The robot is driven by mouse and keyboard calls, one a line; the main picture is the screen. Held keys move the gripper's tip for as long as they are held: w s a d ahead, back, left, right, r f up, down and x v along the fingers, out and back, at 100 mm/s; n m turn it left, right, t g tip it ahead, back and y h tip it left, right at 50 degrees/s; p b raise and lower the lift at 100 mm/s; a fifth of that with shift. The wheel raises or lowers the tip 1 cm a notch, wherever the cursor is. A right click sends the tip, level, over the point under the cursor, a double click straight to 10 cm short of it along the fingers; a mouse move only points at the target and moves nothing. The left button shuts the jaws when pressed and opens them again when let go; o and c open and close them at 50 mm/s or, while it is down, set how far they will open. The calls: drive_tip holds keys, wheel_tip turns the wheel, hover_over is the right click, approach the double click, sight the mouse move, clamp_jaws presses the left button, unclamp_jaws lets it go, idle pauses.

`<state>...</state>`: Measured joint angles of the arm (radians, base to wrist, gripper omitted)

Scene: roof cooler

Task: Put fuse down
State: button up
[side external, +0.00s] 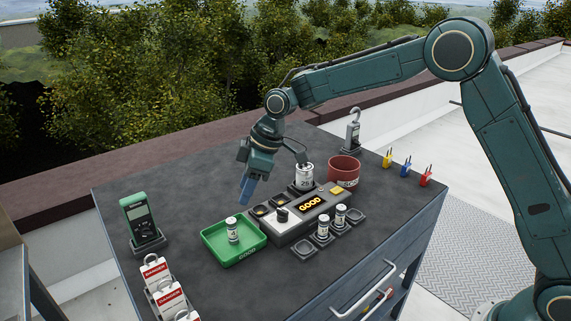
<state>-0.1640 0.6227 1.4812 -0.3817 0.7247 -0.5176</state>
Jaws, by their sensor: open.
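The grey tester (282,229) beside the tray has a lit display (311,202) reading GOOD. Two more fuses, one on the left (323,227) and one on the right (340,216), stand upright in the dark holders in front of the tester.
A larger white cylinder (304,178) stands behind the tester, next to a red bin (344,171). A green meter (139,216) and red-and-white DANGER tags (166,293) stand along the left edge. Colored padlock-like pieces (407,170) line the right edge.

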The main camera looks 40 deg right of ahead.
idle(0.3)
drive_tip(key=s+d+r+m+t+h, duration=0.1)
drive_tip(key=s+d+r+m, duration=0.2)
drive_tip(key=s+d+r, duration=0.35)
drive_tip(key=s+d+r+m+t+h, duration=0.1)
drive_tip(key=s+d+r+m, duration=0.15)
drive_tip(key=s+r, duration=0.6)
drive_tip(key=s+d+f+m, duration=0.1)
drive_tip(key=s+d, duration=0.3)
drive_tip(key=s, duration=0.7)
drive_tip(key=s+d+f+m+t+h, duration=0.1)
drive_tip(key=s+d+m, duration=0.3)
drive_tip(key=s, duration=0.7)
drive_tip(key=shift+f+m+h, duration=0.3)
drive_tip(key=shift+f+m, duration=0.05)
drive_tip(key=shift+f, duration=0.15)
drive_tip(key=shift+o, duration=0.5)
